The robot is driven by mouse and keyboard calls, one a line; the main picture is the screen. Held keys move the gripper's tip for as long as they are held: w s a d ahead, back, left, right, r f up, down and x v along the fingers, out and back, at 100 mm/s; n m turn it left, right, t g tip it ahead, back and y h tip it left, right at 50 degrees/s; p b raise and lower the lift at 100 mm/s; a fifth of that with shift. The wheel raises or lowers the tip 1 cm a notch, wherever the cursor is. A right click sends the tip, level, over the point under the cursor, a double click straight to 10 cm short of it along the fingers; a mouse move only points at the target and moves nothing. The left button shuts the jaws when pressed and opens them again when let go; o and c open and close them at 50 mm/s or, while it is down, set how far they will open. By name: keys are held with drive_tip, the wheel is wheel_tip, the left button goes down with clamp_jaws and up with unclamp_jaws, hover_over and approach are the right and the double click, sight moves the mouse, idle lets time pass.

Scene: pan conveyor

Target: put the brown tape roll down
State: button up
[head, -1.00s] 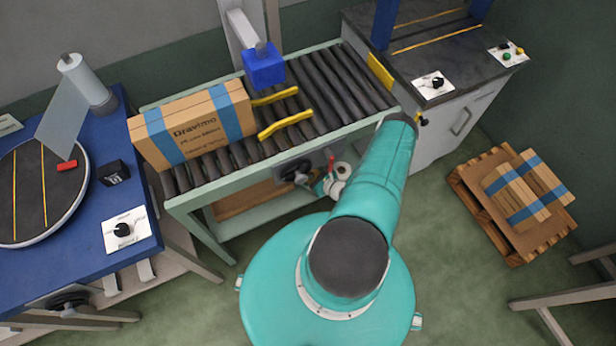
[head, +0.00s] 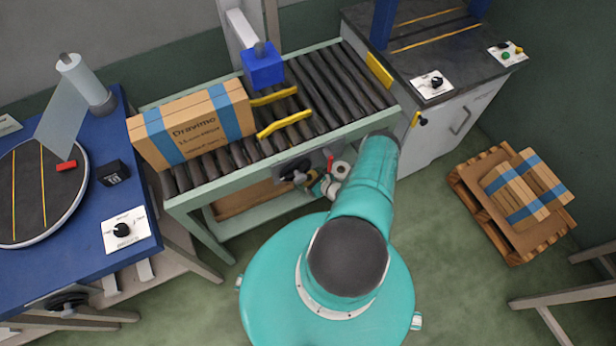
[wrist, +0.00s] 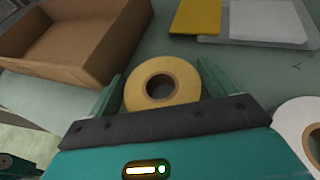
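The brown tape roll (wrist: 135,92) lies flat in the wrist view, its tan ring around a dark hole, its near edge partly hidden by my gripper's body. My gripper (wrist: 160,70) has one finger on each side of the roll. Narrow gaps show between the fingers and the roll, so it looks open around it. The roll appears to rest on the grey-green shelf (wrist: 150,35) below the conveyor. In the head view the area is small and mostly covered by my arm, so the roll is not clear there.
An open cardboard box (wrist: 75,60) stands left of the roll; a white roll (wrist: 297,125) is close at right. A yellow pad (wrist: 195,16) and a pale tray (wrist: 265,22) lie behind. Above is the roller conveyor (head: 330,90) with a carton (head: 190,125).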

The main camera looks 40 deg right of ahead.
drive_tip(key=shift+s+r, duration=0.1)
drive_tip(key=shift+r, duration=0.05)
drive_tip(key=v, duration=1.1)
drive_tip(key=shift+s, duration=0.4)
drive_tip(key=shift+r, duration=0.15)
